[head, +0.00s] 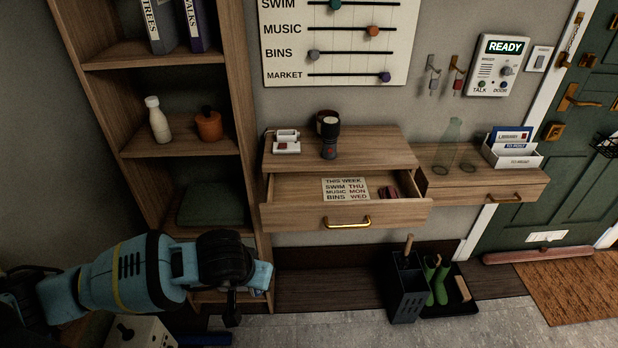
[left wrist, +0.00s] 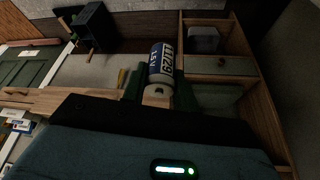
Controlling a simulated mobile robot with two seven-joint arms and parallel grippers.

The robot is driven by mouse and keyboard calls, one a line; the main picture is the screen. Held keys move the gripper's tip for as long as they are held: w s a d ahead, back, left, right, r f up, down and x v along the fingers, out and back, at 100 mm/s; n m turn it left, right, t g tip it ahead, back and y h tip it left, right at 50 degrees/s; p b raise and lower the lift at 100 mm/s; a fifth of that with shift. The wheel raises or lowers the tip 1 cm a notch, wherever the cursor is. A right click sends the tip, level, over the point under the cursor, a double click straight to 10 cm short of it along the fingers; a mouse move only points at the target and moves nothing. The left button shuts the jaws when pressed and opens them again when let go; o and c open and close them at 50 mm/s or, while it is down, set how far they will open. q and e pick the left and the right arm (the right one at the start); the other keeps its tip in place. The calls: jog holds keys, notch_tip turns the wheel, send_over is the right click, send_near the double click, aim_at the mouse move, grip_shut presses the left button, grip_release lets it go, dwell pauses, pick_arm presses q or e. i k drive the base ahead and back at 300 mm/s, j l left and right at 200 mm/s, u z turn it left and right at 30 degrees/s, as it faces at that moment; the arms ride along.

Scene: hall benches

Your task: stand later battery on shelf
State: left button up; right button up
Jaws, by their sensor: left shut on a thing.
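In the head view my left gripper (head: 232,305) is low in front of the shelf unit, pointing down; the battery cannot be made out there. The wooden shelf unit (head: 171,54) stands at the left with several boards. One board holds a white bottle (head: 157,122) and an orange pot (head: 208,126); a lower one holds a dark green cushion-like thing (head: 210,203). My right gripper is not in view.
A drawer (head: 300,216) stands open with a note card (head: 346,189) and a small dark red thing in it. A torch (head: 329,140) and a white device (head: 287,143) stand above it. A dark bin (head: 407,285) and green boots (head: 437,280) are on the floor.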

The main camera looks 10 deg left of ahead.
aim_at(370, 153)
jog(key=i+l+u, duration=0.1)
jog(key=l, duration=0.35)
jog(key=i+l+u, duration=0.1)
jog(key=i+l, duration=0.15)
jog(key=l, duration=0.15)
jog(key=i+l+u, duration=0.1)
jog(key=l, duration=0.35)
jog(key=i+l+u, duration=0.1)
jog(key=l, duration=0.35)
jog(key=i+l+u, duration=0.1)
jog(key=l, duration=0.4)
jog(key=i+l+u, duration=0.1)
jog(key=l, duration=0.35)
